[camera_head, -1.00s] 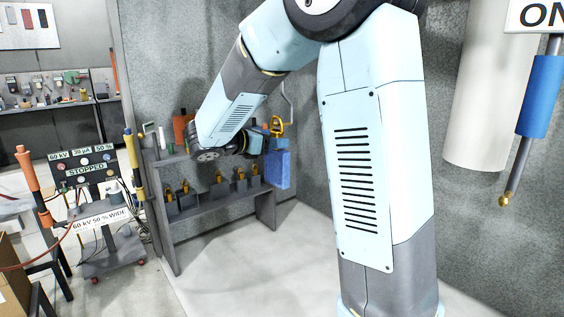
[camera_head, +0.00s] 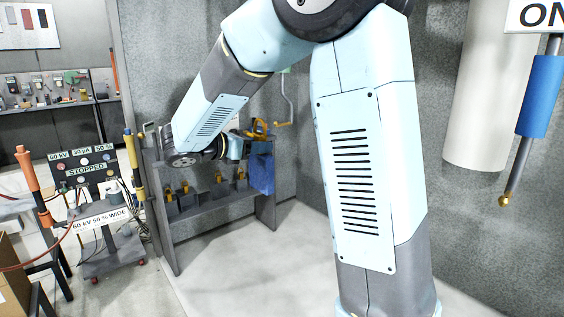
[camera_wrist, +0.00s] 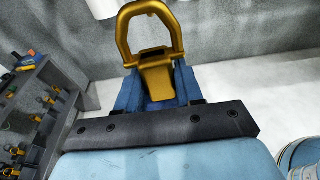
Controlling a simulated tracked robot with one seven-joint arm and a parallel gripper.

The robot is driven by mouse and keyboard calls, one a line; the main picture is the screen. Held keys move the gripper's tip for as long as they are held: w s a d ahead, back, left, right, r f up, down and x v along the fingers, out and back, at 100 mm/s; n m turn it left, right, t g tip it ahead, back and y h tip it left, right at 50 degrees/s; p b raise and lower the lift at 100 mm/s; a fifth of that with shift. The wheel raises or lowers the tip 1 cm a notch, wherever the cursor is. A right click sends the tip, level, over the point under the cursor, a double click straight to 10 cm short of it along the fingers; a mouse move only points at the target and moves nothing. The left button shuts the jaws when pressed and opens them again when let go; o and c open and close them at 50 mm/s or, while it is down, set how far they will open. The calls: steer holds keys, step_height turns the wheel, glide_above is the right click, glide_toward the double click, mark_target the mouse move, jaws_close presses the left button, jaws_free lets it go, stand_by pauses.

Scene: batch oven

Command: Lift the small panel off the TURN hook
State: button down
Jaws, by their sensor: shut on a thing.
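A bent pale rod (camera_head: 290,104), which looks like the TURN hook, is on the wall behind. The loop appears to the left of the rod's lower end, with a gap between them. No TURN lettering is readable.
A grey rack (camera_head: 216,201) stands behind and below the panel, with several small dark pieces with yellow loops on it. A cart with a STOPPED sign (camera_head: 85,170) is at left. Clear floor (camera_head: 235,270) lies in front of the rack.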

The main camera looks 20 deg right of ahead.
steer(key=shift+f+v, duration=0.25)
steer(key=shift+v, duration=0.85)
steer(key=shift+f+v, duration=0.2)
steer(key=shift+v, duration=0.9)
